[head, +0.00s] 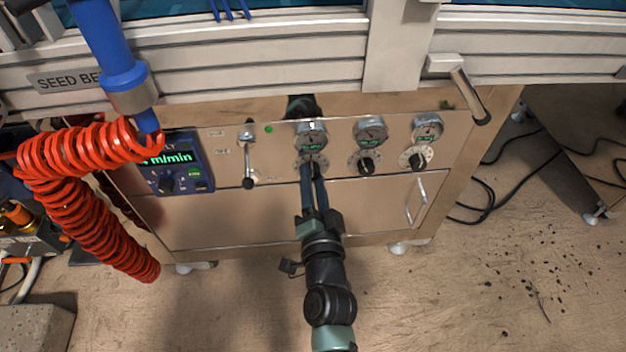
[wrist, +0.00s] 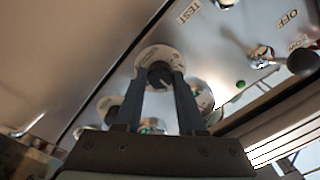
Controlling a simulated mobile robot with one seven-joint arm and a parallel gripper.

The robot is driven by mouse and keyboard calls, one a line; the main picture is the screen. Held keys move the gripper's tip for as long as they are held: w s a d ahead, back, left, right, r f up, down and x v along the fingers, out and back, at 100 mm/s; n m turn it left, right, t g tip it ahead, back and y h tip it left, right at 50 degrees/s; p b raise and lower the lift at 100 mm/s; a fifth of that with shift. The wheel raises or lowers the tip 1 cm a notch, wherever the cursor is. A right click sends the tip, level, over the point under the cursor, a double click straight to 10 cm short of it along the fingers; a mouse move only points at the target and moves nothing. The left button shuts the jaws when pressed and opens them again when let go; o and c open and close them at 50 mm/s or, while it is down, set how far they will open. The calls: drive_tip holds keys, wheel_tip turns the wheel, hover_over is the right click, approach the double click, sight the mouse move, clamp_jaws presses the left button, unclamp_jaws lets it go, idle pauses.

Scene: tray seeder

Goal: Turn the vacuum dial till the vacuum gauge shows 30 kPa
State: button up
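Three round gauges sit in a row on the metal front panel, each above a black dial on a pale scale disc. Their names and needle readings are too small to read, so I cannot tell which is the vacuum gauge. My gripper (head: 314,168) is at the leftmost dial, below the leftmost gauge (head: 311,132). In the wrist view, my gripper's fingers (wrist: 160,80) stand on either side of this black dial (wrist: 158,74), with its scale disc (wrist: 150,58) behind. I cannot tell whether the fingers press on it. The fingers partly hide the dial in the head view.
To the right are the middle dial (head: 366,164) and the right dial (head: 417,160). A lever (head: 248,165) and a blue display unit (head: 172,162) are to the left. A red coiled hose (head: 90,160) hangs further left. A frame rail (head: 250,55) runs above the panel.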

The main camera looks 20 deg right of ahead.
drive_tip(key=o, duration=0.4)
drive_tip(key=shift+o, duration=0.2)
drive_tip(key=shift+s, duration=0.1)
drive_tip(key=p+v, duration=0.2)
drive_tip(key=v, duration=1)
drive_tip(key=shift+s, duration=0.4)
drive_tip(key=shift+a+r, duration=0.1)
drive_tip(key=shift+a, duration=0.1)
